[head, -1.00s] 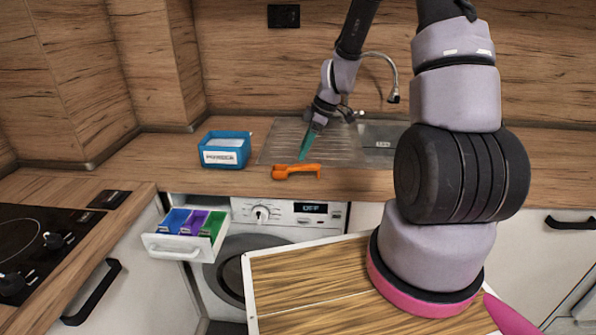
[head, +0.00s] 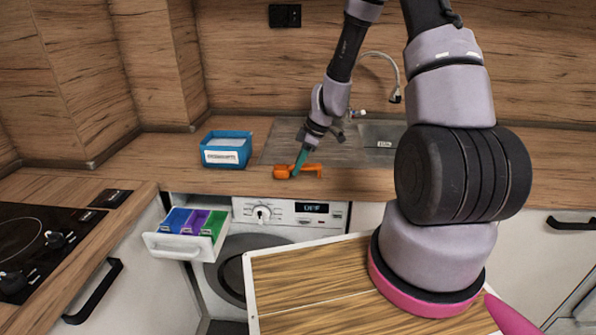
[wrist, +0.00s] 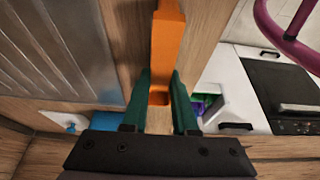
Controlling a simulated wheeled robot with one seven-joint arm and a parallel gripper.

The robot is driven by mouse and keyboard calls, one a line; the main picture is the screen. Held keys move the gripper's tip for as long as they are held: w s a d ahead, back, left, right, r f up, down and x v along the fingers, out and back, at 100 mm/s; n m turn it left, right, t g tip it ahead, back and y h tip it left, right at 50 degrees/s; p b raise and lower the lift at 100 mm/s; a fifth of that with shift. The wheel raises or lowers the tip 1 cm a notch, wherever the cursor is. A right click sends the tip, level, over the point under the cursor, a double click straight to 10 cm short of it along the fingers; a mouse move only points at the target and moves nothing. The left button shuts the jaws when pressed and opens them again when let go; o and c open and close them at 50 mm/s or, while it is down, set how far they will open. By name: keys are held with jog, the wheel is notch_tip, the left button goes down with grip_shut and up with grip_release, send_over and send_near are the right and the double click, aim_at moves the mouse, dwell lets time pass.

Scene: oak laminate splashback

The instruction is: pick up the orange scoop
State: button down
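The orange scoop (head: 283,172) lies on the wooden counter, just in front of the sink's drainboard. My gripper (head: 297,172) reaches down over it, its green fingers in front of the scoop's middle in the head view. In the wrist view the scoop (wrist: 168,40) runs up from between the two green fingers of my gripper (wrist: 160,80). The fingers stand apart, one on each side of the scoop's near end, with a gap visible at the left finger. Whether either finger touches the scoop cannot be told.
A blue box with a white label (head: 226,150) stands left of the scoop. The metal drainboard (head: 280,150) and sink lie behind. Below the counter, a washing machine (head: 290,212) has its detergent drawer (head: 186,238) pulled out. A black hob (head: 40,240) is at the left.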

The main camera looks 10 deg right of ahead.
jog(key=shift+r, duration=0.1)
notch_tip(320, 180, up, 10)
jog(key=shift+f, duration=0.1)
dwell(0.5)
jog(key=shift+w, duration=0.1)
dwell(0.9)
